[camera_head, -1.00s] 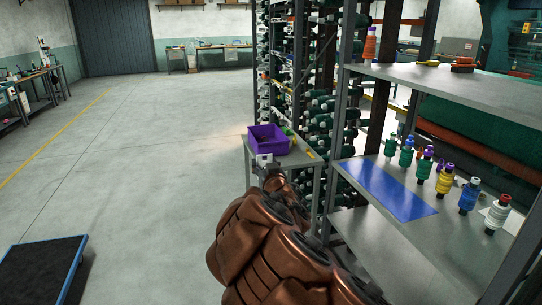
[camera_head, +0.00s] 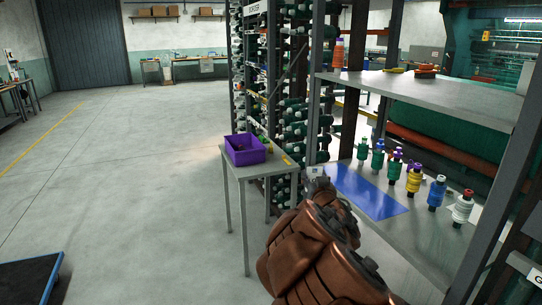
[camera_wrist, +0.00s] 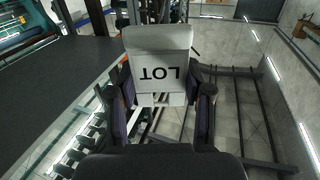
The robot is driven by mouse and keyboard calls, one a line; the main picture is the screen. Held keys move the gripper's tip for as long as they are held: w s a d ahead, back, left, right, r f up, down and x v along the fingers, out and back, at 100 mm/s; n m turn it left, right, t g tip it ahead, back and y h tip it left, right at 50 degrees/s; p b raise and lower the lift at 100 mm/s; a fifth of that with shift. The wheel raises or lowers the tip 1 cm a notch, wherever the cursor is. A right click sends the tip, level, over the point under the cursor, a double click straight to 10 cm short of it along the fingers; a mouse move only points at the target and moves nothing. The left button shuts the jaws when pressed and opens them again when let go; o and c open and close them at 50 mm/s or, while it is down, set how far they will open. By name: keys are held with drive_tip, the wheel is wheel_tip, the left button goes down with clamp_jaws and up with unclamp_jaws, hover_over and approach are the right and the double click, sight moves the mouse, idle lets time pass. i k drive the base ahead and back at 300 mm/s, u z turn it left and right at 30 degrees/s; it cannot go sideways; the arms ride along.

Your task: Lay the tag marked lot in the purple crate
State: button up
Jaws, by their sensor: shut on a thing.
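The white tag marked LOT (camera_wrist: 158,75) is held in my gripper (camera_wrist: 160,100); its lettering appears upside down in the wrist view. The dark fingers close on the tag's lower end from both sides. In the head view my gripper (camera_head: 318,182) is small and partly hidden by my brown arm, with a bit of the white tag (camera_head: 314,171) at its tip. The purple crate (camera_head: 246,158) stands on a small grey side table, to the left of my gripper in the picture. The crate's inside looks dark and its contents are unclear.
The small grey table (camera_head: 236,169) abuts a rack of green spools (camera_head: 297,130). At right, a grey shelf unit (camera_head: 425,222) holds a blue mat (camera_head: 365,190) and several coloured spools. Open floor lies at left, with a blue-edged dark platform (camera_head: 25,285).

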sight(245, 164)
drive_tip(key=z, duration=0.05)
drive_tip(key=i, duration=2.6)
drive_tip(key=u, duration=2.35)
